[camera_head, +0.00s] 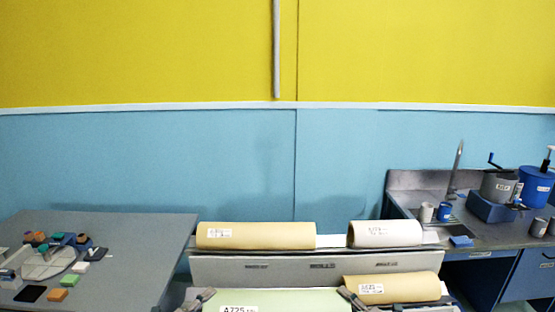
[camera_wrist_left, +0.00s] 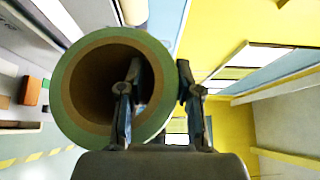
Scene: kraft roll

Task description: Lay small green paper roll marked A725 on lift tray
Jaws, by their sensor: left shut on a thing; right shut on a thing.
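The small green paper roll (camera_head: 282,301), with a white label reading A725, lies across the bottom of the head view, partly cut off by the frame. My left gripper (camera_head: 196,300) is at its left end and my right gripper (camera_head: 352,298) at its right end. The left wrist view shows the roll's open end (camera_wrist_left: 70,80), green outside with a brown core. There my left gripper (camera_wrist_left: 158,75) is shut on the roll's wall, one finger inside the core and one outside. The right grip is hidden in detail. I cannot single out the lift tray.
A grey tiered rack (camera_head: 315,268) stands ahead, with a tan roll (camera_head: 256,236) and a white roll (camera_head: 385,234) on top. Another tan roll (camera_head: 391,289) lies lower right. A cluttered grey table (camera_head: 140,245) is left; a sink counter (camera_head: 500,235) is right.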

